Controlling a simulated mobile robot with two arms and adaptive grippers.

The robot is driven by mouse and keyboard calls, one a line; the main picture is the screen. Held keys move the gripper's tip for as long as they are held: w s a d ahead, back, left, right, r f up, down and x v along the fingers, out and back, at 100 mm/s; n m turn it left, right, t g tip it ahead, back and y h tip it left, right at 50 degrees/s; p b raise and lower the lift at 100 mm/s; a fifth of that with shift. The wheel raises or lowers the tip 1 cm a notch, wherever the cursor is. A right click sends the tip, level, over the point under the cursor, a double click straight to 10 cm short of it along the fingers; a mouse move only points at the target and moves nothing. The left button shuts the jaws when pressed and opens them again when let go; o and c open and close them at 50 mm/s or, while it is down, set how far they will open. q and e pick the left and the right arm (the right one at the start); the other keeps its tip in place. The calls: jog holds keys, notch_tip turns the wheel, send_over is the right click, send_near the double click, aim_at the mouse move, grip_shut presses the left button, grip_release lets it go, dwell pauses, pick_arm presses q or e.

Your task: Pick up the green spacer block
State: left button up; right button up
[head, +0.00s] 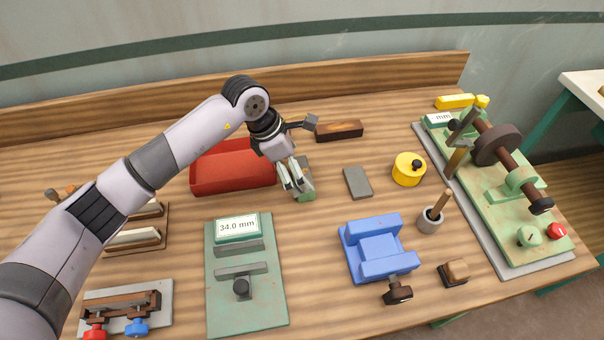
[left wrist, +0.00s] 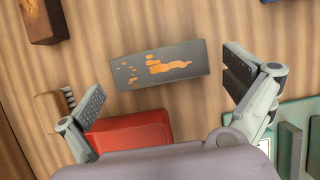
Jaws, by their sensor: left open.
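The green spacer block (head: 308,196) lies flat on the bench just right of the red tray, partly hidden by my left gripper in the head view. In the left wrist view, the block (left wrist: 160,68) looks dull grey-green with orange patches on top. My left gripper (head: 299,190) points down over it, open. In the left wrist view, the gripper's fingers (left wrist: 165,88) are spread wide, one beyond each end of the block, with nothing held. I cannot tell the exact height of the fingertips above the bench. My right gripper is not in view.
The red tray (head: 232,182) is close on the left. A grey block (head: 357,183) lies to the right, and a dark brown block (head: 339,131) behind. The green gauge plate (head: 247,298) and blue vise (head: 372,263) stand in front. A yellow pot (head: 408,176) is farther right.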

pick_arm(q)
jog(key=x, duration=0.3)
jog(key=shift+d+f+p, duration=0.1)
jog(key=shift+d+p, duration=0.05)
jog(key=shift+p, duration=0.15)
jog(key=shift+w, duration=0.15)
jog(key=c, duration=1.4)
